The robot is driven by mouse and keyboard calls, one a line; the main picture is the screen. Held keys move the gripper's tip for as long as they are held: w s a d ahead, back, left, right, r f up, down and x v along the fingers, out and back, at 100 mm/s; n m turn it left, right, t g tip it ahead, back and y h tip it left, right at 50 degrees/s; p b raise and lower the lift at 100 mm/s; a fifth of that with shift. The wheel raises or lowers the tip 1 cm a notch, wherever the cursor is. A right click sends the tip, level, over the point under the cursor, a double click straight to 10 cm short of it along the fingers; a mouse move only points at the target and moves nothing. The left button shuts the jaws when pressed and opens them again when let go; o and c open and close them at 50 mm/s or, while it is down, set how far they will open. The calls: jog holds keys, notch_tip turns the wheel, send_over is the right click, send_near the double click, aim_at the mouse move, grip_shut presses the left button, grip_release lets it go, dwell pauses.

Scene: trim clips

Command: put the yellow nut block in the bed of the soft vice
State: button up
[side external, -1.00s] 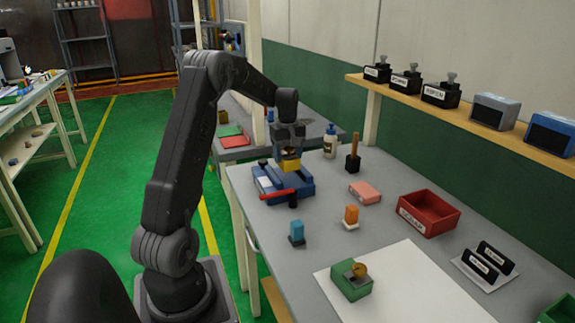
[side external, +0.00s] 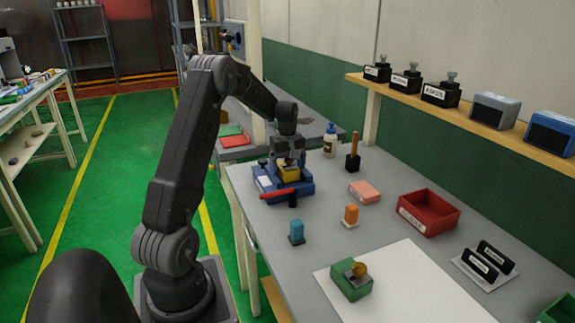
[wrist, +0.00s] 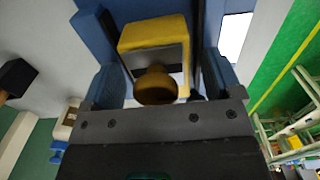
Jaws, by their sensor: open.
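The yellow nut block (side external: 289,174) sits low in the blue soft vice (side external: 303,188), between its jaws. Whether it rests fully on the bed is hidden. In the wrist view the block (wrist: 150,34) shows a yellow top edge, a grey face and a round brass knob (wrist: 156,86). My gripper (side external: 289,164) is right over the vice, pointing down, with its fingers open on either side of the block. The blue vice body (wrist: 92,25) also shows behind the fingers in the wrist view. The vice's red handle (side external: 278,194) sticks out at the front.
On the grey bench (side external: 325,240) stand a blue block (side external: 297,231), an orange block (side external: 351,214), a pink block (side external: 364,191), a wooden-handled tool (side external: 353,155), a white bottle (side external: 330,142) and a red bin (side external: 430,212). A green block (side external: 351,280) lies on a white sheet.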

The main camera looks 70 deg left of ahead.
notch_tip(320, 180, up, 12)
jog(key=shift+r, duration=0.1)
jog(key=s+d+r+m+t, duration=0.1)
jog(key=d+r+m, duration=0.15)
jog(key=d, duration=0.55)
jog(key=s+d+r+m+t+y, duration=0.15)
jog(key=d+m, duration=0.25)
jog(key=d, duration=0.4)
jog(key=d+r+m, duration=0.3)
jog(key=d, duration=0.4)
jog(key=s+d+f+m+t+h, duration=0.1)
jog(key=s+d+f+m+t, duration=0.2)
jog(key=s+d+m, duration=0.5)
jog(key=s+d, duration=0.5)
jog(key=d, duration=0.1)
jog(key=shift+s+d+f, duration=0.25)
jog(key=shift+d+f, duration=0.05)
jog(key=shift+f, duration=0.05)
jog(key=shift+m+h, duration=0.25)
